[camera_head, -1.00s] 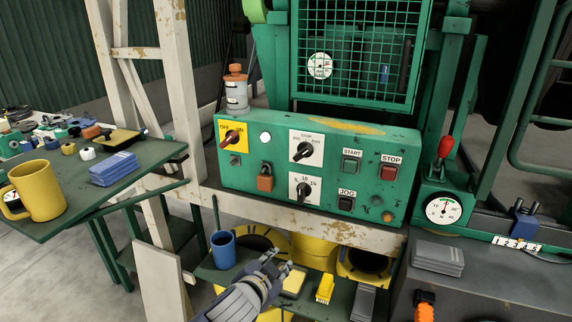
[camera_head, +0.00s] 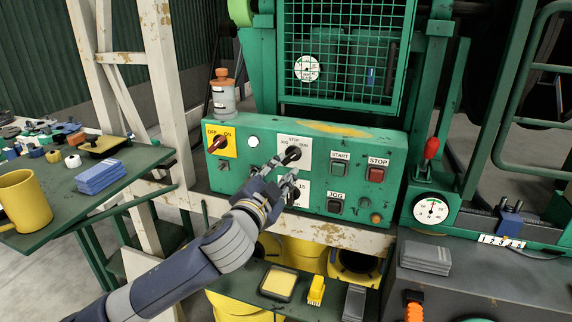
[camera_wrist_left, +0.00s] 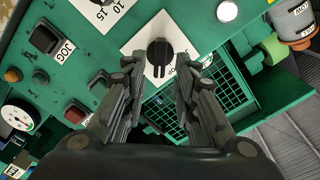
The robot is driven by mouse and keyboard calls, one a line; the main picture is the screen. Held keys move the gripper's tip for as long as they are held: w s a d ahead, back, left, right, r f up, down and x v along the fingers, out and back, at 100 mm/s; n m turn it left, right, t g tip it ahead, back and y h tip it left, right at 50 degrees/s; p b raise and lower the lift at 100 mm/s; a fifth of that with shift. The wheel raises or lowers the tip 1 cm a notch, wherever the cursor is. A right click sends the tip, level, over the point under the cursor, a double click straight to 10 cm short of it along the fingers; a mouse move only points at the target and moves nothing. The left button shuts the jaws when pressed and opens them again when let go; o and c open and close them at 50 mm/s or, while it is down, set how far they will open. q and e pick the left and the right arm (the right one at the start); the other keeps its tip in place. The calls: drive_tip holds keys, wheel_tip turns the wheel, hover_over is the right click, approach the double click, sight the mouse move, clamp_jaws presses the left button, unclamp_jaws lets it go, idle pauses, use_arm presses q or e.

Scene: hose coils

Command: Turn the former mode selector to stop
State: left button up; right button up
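The mode selector (camera_head: 291,154) is a black knob on a white plate marked STOP at the top, on the green control panel (camera_head: 390,145). In the head view its pointer seems to lean to the upper right, toward RUN. It also shows in the left wrist view (camera_wrist_left: 159,52), just beyond the fingertips. My left gripper (camera_head: 288,170) is open and empty, in front of the panel just below the knob. In the left wrist view its two fingers (camera_wrist_left: 160,88) are spread on either side of the knob's line, apparently not touching it. My right gripper is out of view.
A second black knob (camera_head: 294,196) sits below, partly hidden by my gripper. Around are the red OFF/ON switch (camera_head: 218,144), START button (camera_head: 338,170), STOP button (camera_head: 376,174) and JOG button (camera_head: 335,206).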

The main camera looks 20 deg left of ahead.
sight(289, 159)
use_arm(q)
drive_tip(key=shift+w+d+b, duration=0.1)
drive_tip(key=shift+w+b, duration=0.2)
drive_tip(key=shift+w, duration=1.8)
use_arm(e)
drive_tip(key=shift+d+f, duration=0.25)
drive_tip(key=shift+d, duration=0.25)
use_arm(q)
drive_tip(key=shift+w+r, duration=0.1)
drive_tip(key=shift+w, duration=0.05)
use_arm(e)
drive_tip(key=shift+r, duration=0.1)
